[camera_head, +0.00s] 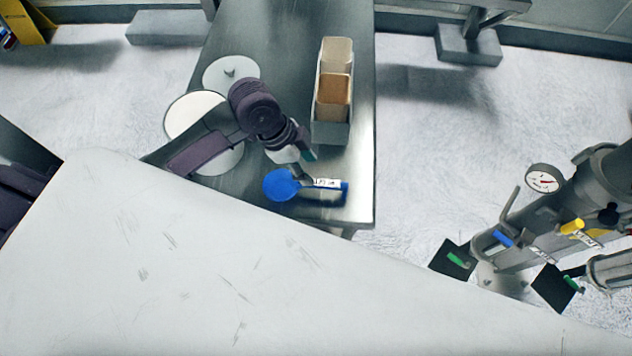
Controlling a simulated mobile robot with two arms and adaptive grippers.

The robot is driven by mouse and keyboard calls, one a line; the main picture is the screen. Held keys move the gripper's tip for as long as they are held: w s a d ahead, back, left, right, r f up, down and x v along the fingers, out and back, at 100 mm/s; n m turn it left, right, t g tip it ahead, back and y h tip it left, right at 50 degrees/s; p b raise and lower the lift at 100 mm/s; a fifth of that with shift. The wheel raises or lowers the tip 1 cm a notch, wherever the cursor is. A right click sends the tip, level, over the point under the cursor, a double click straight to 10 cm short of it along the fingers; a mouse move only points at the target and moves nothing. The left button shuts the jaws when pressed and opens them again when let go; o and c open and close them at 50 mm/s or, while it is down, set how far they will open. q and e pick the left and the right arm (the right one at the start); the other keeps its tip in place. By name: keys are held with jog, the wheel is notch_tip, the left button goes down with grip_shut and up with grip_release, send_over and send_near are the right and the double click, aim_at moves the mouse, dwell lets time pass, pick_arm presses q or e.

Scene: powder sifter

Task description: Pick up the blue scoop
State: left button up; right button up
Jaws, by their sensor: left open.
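The blue scoop (280,185) lies on the steel table (358,205) near its front edge. Its round bowl points left and its handle runs right, with a white label on it. My left gripper (306,166) is open, just above and behind the scoop in the picture, close to where bowl and handle meet. I cannot tell whether its fingers touch the scoop. My right gripper is not in view.
A grey holder (330,133) with tan and cream containers stands right of my left arm. Round lids or pans (230,73) lie at the table's left. A machine with a pressure gauge (544,179) stands on the floor at the right.

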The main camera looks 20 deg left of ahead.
aim_at(318, 182)
pick_arm(q)
jog(key=x, duration=0.3)
jog(key=shift+d+f, duration=0.25)
jog(key=shift+f+p, duration=0.5)
jog(key=shift+p, duration=0.05)
jog(key=p+x, duration=0.1)
jog(key=x, duration=0.2)
jog(key=shift+f+p, duration=0.3)
jog(key=shift+f, duration=0.05)
jog(key=shift+w+d+f, duration=0.1)
jog(key=shift+d+f, duration=0.05)
jog(key=shift+f, duration=0.35)
grip_shut()
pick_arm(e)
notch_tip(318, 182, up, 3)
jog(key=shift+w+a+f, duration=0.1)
